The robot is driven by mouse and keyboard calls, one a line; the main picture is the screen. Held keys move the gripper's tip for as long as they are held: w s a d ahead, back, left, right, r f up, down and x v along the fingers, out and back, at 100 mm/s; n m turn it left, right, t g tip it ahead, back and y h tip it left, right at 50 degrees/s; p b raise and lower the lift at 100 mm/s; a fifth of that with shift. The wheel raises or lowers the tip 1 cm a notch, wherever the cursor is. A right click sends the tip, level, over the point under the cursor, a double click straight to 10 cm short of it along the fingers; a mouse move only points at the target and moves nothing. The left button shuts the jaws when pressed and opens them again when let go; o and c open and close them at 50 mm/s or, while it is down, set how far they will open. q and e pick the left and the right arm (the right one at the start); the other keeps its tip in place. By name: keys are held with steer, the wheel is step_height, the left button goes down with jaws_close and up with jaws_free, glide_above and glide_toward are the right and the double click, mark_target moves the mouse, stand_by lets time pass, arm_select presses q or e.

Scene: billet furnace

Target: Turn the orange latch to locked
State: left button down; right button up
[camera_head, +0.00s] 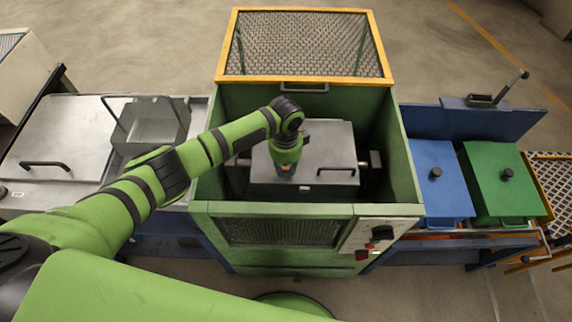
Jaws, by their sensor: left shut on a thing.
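A grey metal box with a hinged-looking lid (325,150) sits inside the open green furnace housing (405,165). My left arm reaches in from the left, and my left gripper (285,172) points down at the left front part of the lid. A small orange patch, the orange latch (281,170), shows at its fingertips. The gripper is shut on it, and my wrist and fingers hide most of it. How far the latch is turned cannot be told. My right gripper is not in view.
A raised yellow-framed mesh guard (305,45) stands behind the housing. A black lid handle (336,169) lies right of my gripper. A control panel (378,234) is at the front right. Blue (440,180) and green bins (500,180) stand right; a metal bench (55,140) stands left.

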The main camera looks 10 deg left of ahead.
mark_target(285, 169)
arm_select(q)
steer(key=shift+m, duration=0.5)
steer(key=c, duration=1.1)
jaws_free()
step_height(285, 169, up, 12)
